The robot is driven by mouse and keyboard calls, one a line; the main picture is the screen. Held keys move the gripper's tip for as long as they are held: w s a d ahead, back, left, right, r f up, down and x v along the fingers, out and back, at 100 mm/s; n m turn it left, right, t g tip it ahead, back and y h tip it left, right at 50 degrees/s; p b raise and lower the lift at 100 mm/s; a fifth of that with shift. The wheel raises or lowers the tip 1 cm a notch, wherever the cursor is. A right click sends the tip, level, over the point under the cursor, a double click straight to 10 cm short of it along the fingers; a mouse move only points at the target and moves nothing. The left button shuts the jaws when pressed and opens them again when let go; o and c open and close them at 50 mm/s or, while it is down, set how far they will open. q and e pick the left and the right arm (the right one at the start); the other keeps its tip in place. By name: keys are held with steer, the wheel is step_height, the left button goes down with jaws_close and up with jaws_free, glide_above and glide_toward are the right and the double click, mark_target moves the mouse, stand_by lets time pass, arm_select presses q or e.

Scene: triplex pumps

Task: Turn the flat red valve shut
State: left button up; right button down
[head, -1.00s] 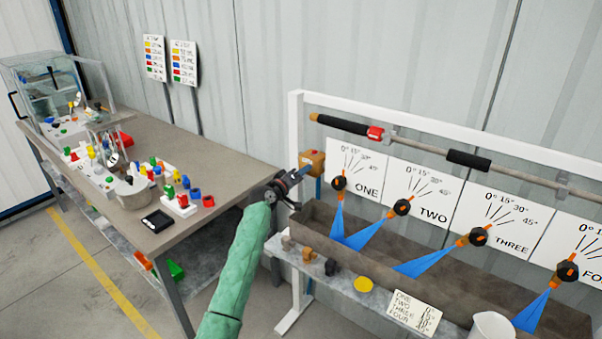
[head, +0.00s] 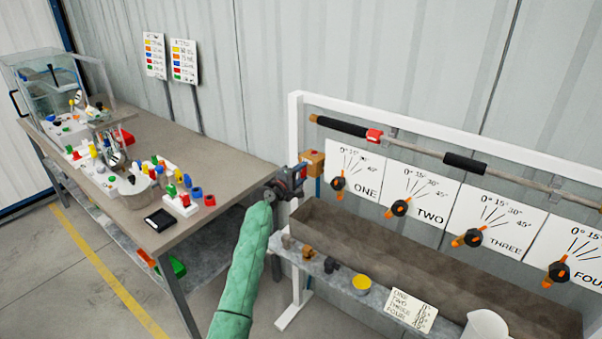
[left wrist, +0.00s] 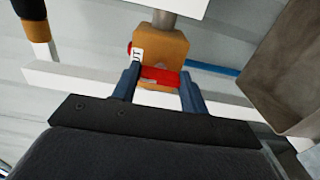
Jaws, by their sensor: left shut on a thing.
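The flat red valve (left wrist: 162,76) sits on an orange block (left wrist: 160,50) on the pipe in the left wrist view. My left gripper (left wrist: 160,84) is shut on its red handle, with one dark blue finger on each side. In the head view the left gripper (head: 294,180) is at the orange block (head: 312,160) at the left end of the white frame, and it mostly hides the valve. No water comes from the nozzles over the trough. My right gripper is not in view.
A long trough (head: 400,243) runs right of the gripper under several angle cards with black-and-orange nozzles. A pipe with black grips and a red clamp (head: 374,136) runs above. A workbench (head: 235,171) with coloured parts stands at left. A yellow cup (head: 361,284) sits on the front ledge.

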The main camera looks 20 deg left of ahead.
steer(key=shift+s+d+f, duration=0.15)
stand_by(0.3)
arm_select(q)
steer(key=o, duration=1)
steer(key=shift+a, duration=0.1)
steer(key=shift+b+v, duration=1.35)
steer(key=shift+v, duration=2.55)
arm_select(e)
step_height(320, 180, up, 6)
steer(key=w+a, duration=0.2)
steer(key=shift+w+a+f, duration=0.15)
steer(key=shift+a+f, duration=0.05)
